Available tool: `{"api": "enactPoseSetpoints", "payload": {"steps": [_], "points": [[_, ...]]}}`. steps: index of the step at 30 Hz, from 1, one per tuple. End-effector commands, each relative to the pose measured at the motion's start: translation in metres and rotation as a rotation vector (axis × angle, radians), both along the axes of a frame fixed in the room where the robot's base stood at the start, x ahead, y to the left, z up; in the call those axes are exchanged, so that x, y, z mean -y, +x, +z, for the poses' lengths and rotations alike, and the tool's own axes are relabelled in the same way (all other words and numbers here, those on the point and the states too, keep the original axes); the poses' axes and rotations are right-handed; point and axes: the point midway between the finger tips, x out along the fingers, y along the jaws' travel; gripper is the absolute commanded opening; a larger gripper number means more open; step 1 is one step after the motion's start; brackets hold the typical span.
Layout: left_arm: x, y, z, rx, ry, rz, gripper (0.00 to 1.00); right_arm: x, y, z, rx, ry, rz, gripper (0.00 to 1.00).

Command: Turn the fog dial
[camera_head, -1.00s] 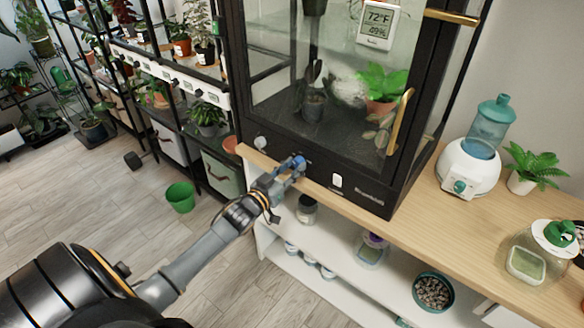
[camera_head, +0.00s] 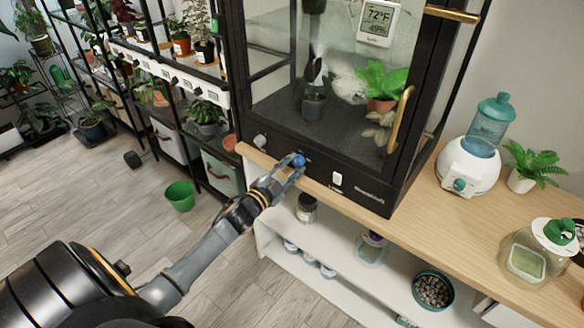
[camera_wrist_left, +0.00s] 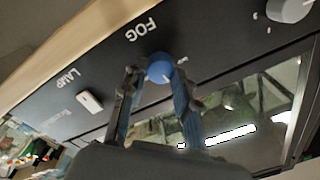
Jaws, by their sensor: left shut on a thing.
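The blue round fog dial (camera_head: 298,160) is on the black lower front panel of the glass plant cabinet (camera_head: 318,158). In the left wrist view the dial (camera_wrist_left: 160,68) sits beside the printed word FOG, with a pale mark on its face. My left gripper (camera_head: 291,169) is at the panel, its two fingers on either side of the dial. The left wrist view shows the gripper (camera_wrist_left: 158,80) shut on it. Whitish mist (camera_head: 348,88) hangs behind the glass. My right gripper is not in view.
A grey knob (camera_head: 260,141) is left of the dial and a white lamp switch (camera_head: 337,179) right of it. The wooden counter edge (camera_head: 320,196) runs just below. A humidifier (camera_head: 468,166) stands on the counter. A green bucket (camera_head: 180,196) is on the floor.

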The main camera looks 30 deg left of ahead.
Motion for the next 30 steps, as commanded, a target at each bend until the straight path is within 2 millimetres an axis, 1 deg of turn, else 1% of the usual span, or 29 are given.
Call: {"api": "enactPoseSetpoints", "payload": {"steps": [6,12,29,30], "points": [[0.0003,-0.0002,-0.0011,0.010,0.127,0.000,0.00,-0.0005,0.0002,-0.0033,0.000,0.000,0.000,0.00],[0.0002,-0.0003,-0.0011,0.015,0.194,-0.001,0.00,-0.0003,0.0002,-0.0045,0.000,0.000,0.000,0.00],[0.0005,-0.0004,-0.0012,0.017,0.221,-0.001,0.00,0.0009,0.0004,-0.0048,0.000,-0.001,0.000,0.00],[0.0005,-0.0004,-0.0012,0.017,0.221,-0.001,0.36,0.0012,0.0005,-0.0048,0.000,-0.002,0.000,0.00]]}}
